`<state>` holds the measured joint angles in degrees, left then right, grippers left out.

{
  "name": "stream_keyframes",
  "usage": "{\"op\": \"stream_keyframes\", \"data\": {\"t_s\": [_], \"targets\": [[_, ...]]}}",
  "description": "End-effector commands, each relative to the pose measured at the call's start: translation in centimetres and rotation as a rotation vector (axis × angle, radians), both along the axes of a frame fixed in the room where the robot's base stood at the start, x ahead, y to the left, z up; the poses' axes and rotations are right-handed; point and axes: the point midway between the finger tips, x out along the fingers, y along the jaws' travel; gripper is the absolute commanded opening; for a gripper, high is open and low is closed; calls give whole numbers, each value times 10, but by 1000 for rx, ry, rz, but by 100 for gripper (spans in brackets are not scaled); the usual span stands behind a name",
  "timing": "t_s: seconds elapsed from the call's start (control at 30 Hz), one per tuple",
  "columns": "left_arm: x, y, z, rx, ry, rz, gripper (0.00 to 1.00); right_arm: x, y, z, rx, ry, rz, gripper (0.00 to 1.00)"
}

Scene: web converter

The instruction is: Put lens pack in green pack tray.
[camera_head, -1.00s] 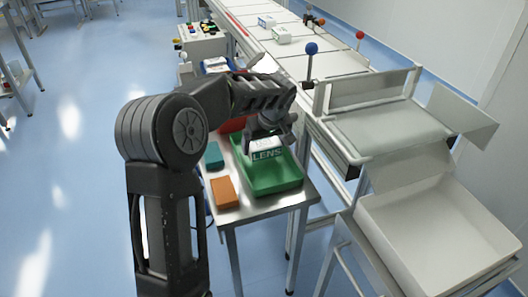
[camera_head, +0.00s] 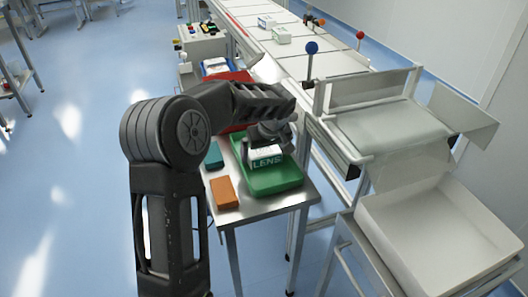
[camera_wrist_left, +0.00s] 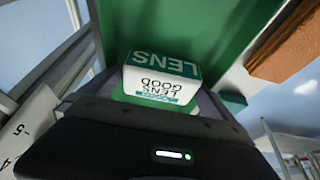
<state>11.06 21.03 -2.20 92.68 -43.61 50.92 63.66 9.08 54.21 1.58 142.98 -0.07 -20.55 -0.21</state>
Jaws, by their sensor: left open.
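The lens pack (camera_head: 266,157), a small white and green box marked LENS, is in the green pack tray (camera_head: 287,184) on the small steel table. In the left wrist view the pack (camera_wrist_left: 160,75) sits close in front of the gripper, with the green tray (camera_wrist_left: 215,25) behind it. I cannot tell whether the pack touches the tray floor. My left gripper (camera_head: 268,140) is open, pointing down over the tray with the pack at its fingertips; the fingers are partly hidden. My right gripper is not in view.
An orange block (camera_head: 224,192) and a teal block (camera_head: 213,156) lie on the steel table (camera_head: 252,209) left of the tray. A red tray (camera_head: 236,77) is behind my arm. The conveyor (camera_head: 335,63) and a white bin (camera_head: 430,235) stand to the right.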

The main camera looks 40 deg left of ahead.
Motion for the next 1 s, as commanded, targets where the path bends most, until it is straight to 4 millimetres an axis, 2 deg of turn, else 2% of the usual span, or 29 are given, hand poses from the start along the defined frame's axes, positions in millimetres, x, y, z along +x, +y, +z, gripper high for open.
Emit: {"op": "stream_keyframes", "data": {"t_s": [0.23, 0.5, 0.7, 1.0], "targets": [[-3, -7, 22, 2, -3, -2, 100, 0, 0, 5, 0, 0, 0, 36], [-15, -24, 74, 0, -3, -2, 100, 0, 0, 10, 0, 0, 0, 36], [-23, -34, 104, 1, -3, -1, 100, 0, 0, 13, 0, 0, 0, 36], [-26, -38, 114, 0, 0, 0, 100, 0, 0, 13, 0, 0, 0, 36]]}}
